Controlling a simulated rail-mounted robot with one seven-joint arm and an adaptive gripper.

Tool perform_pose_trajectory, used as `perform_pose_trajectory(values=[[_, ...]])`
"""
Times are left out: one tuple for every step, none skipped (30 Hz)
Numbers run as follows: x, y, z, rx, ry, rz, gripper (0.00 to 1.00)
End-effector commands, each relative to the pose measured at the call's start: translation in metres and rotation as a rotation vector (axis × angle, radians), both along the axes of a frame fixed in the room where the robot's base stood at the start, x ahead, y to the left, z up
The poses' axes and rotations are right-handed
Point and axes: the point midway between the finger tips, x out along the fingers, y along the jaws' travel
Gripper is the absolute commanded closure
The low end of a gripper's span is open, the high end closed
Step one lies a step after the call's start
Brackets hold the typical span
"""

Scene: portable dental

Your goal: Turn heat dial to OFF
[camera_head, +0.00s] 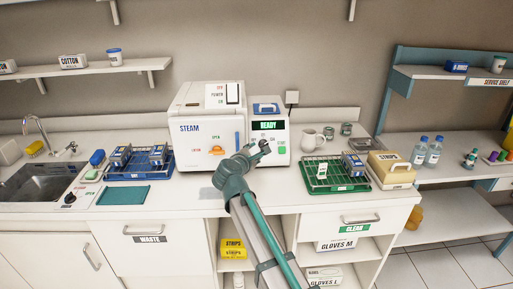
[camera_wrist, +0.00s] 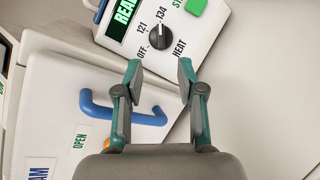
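The heat dial (camera_wrist: 160,38) is a dark round knob on the white control panel, marked OFF, 121, 134 and HEAT. Its pale pointer mark appears to face the 134 label in the wrist view. My gripper (camera_wrist: 160,70) is open and empty, its two teal fingers spread below the dial in that view, with the dial between and beyond the tips. No contact with the dial shows. In the head view my gripper (camera_head: 257,153) is in front of the panel and mostly hides the dial.
The white STEAM sterilizer (camera_head: 190,149) with its blue door handle (camera_wrist: 122,112) stands close left of the panel. A green READY display (camera_head: 267,125) is above the dial, and a green START button (camera_head: 282,150) is to the right. A green rack (camera_head: 335,185) stands farther right.

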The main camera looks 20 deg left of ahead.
Motion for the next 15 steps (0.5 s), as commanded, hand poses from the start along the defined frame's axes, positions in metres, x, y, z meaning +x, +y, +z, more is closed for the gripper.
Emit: perform_pose_trajectory(values=[[0.009, 0.001, 0.0, -0.001, 0.0, -0.001, 0.61], [0.013, 0.002, -0.002, -0.002, 0.0, -0.001, 0.61], [0.019, 0.002, -0.003, -0.003, 0.001, -0.001, 0.61], [0.024, 0.002, -0.005, -0.004, 0.002, -0.002, 0.61], [0.03, 0.002, -0.006, -0.005, 0.001, -0.002, 0.61], [0.037, 0.003, -0.007, -0.005, 0.0, -0.002, 0.61], [0.042, 0.003, -0.009, -0.005, 0.0, -0.002, 0.61], [0.047, 0.003, -0.01, -0.005, 0.0, -0.002, 0.61], [0.054, 0.003, -0.012, -0.006, 0.0, -0.001, 0.61], [0.058, 0.004, -0.013, -0.006, 0.0, -0.001, 0.61], [0.063, 0.004, -0.015, -0.006, 0.0, -0.001, 0.61], [0.069, 0.003, -0.016, -0.006, 0.0, -0.001, 0.61], [0.073, 0.003, -0.018, -0.006, 0.0, -0.001, 0.61], [0.076, 0.004, -0.018, -0.006, 0.0, -0.001, 0.61], [0.081, 0.004, -0.019, -0.006, 0.0, -0.001, 0.61]])
